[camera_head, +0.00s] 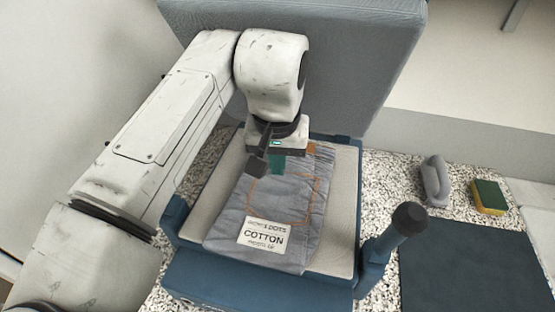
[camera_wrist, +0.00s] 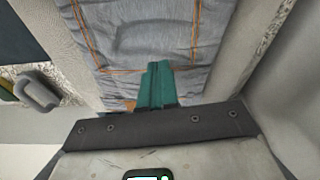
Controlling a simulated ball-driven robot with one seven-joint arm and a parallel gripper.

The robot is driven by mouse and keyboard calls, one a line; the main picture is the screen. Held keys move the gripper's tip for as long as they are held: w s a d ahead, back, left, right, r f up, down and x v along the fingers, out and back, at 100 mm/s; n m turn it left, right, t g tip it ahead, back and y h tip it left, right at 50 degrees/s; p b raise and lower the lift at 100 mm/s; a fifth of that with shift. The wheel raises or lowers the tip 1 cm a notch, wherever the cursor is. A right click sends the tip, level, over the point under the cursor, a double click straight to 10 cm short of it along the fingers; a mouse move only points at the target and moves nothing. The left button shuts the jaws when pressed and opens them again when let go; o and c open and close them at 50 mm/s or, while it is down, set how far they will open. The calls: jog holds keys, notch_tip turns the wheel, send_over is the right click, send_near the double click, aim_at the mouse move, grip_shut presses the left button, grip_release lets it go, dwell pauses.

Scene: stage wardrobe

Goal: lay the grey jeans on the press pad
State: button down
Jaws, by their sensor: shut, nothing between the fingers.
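The grey jeans (camera_head: 290,243) lie folded on the beige press pad (camera_head: 343,215) in the head view, with orange stitching and a white label reading COTTON near the front end. They lie lengthwise along the pad, with bare pad on both sides. In the wrist view the jeans (camera_wrist: 150,38) fill the upper middle, beside bare pad (camera_wrist: 258,40). My gripper (camera_head: 277,166) is over the far end of the jeans, its teal fingers shut and empty. In the wrist view the fingers (camera_wrist: 157,84) are together, over or touching the cloth; I cannot tell which.
The press has a blue base (camera_head: 250,290), a raised grey upper lid (camera_head: 345,75) behind, and a dark-knobbed handle (camera_head: 408,220) at the right. On the speckled counter stand a grey iron-shaped object (camera_head: 436,182) and a yellow-green sponge (camera_head: 489,197). A dark blue mat (camera_head: 465,265) lies front right.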

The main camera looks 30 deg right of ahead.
aim_at(271, 235)
jog(key=shift+s+f, duration=0.1)
jog(key=shift+f, duration=0.35)
jog(key=shift+s+a+f, duration=0.1)
jog(key=shift+s+a, duration=0.25)
jog(key=shift+s, duration=0.3)
jog(key=shift+a+r+p, duration=0.15)
jog(key=shift+r+p, duration=0.7)
jog(key=shift+p, duration=0.15)
jog(key=shift+w+r+p, duration=0.1)
jog(key=shift+w+p, duration=0.05)
jog(key=shift+p, duration=0.2)
jog(key=s+a, duration=0.2)
jog(key=s, duration=0.1)
jog(key=s+a+b, duration=0.1)
jog(key=s+a, duration=0.1)
jog(key=s, duration=0.1)
jog(key=s+a+b, duration=0.1)
jog(key=s+a, duration=0.1)
jog(key=s, duration=0.1)
jog(key=shift+a, duration=0.3)
jog(key=shift+s+a, duration=0.2)
jog(key=shift+s, duration=0.15)
